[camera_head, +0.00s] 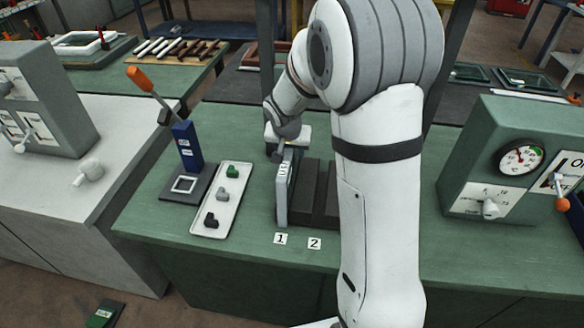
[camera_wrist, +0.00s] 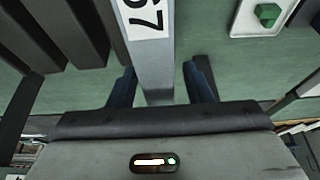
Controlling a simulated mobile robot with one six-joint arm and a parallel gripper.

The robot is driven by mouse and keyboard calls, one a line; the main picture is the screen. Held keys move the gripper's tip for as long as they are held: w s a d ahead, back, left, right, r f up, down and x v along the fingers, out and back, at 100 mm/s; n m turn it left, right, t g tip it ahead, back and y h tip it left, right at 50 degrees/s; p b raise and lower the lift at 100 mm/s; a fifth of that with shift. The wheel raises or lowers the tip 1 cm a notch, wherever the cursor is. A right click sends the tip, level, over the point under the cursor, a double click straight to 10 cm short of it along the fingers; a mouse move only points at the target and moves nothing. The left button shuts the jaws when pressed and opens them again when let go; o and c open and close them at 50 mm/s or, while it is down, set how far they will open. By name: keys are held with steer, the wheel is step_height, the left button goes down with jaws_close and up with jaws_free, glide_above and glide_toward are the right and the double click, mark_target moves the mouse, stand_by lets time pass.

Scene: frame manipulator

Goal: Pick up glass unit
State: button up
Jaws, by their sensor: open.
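A thin, light grey upright glass unit (camera_head: 283,203) with a white number label stands at the left end of a dark slotted rack (camera_head: 318,195) on the green bench. In the wrist view the unit (camera_wrist: 158,75) shows edge-on with its label near the top. My gripper (camera_wrist: 163,87) is open, with one dark blue finger on each side of the unit's near end. Gaps show between the fingers and the unit. In the head view my gripper (camera_head: 285,146) is at the unit's far end, its fingertips mostly hidden.
Cards marked 1 and 2 (camera_head: 297,241) lie before the rack. A white tray (camera_head: 233,178) with several small blocks and a blue-bodied lever press (camera_head: 187,145) stand left. A gauge box (camera_head: 515,130) stands right. My arm hides the rack's right part.

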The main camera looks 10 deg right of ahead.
steer(key=shift+f, duration=0.15)
steer(key=shift+c, duration=0.5)
jaws_close()
stand_by(0.9)
